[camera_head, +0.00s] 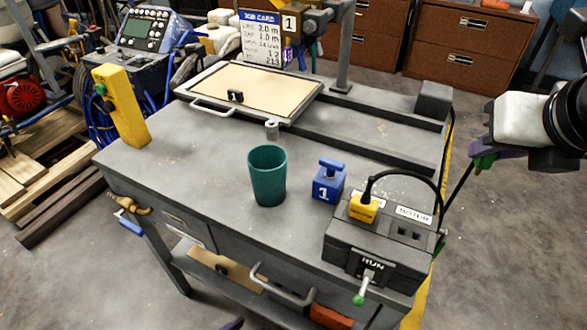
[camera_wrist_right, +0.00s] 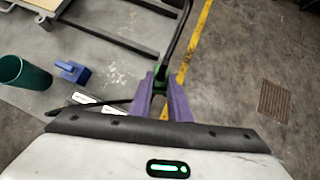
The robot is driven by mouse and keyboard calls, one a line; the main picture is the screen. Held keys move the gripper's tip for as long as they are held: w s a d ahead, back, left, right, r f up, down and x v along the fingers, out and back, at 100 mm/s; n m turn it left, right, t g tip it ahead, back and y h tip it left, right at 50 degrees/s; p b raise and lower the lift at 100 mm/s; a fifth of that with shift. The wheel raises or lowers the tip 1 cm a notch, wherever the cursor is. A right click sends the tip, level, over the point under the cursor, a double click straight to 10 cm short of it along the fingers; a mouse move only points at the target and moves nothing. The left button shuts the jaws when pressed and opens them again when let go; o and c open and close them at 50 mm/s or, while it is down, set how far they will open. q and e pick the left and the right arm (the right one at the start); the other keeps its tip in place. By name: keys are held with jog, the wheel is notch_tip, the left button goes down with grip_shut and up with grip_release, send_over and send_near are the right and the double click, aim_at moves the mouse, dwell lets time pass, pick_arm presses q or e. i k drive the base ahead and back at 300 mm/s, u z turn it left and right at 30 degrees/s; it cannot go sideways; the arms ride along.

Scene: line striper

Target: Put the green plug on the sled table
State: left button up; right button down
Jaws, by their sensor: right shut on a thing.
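The green plug (camera_head: 484,163) is between the purple fingers of my right gripper (camera_head: 478,153), off the workbench's right side. In the right wrist view the plug (camera_wrist_right: 160,73) shows between the fingers of the shut right gripper (camera_wrist_right: 164,92). A black cable runs from it. The sled table (camera_head: 291,103), which I take to be the tan board in a grey frame with a handle, lies at the back of the workbench, well left of the plug. A small black clip (camera_head: 235,96) is on it. Only a purple tip, possibly my left gripper (camera_head: 232,324), shows at the bottom edge.
On the workbench (camera_head: 190,165) stand a teal cup (camera_head: 267,178), a blue block marked 1 (camera_head: 328,184) and a control box (camera_head: 385,245) with a yellow plug (camera_head: 363,208). Grey rails (camera_head: 370,135) and a post (camera_head: 344,50) are at the back right.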

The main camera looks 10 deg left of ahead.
aim_at(204, 166)
jog(key=k, duration=0.85)
jog(key=u, duration=2.2)
jog(key=i, duration=1.55)
jog(key=z, duration=2.15)
jog(key=i, duration=0.5)
jog(key=z, duration=0.05)
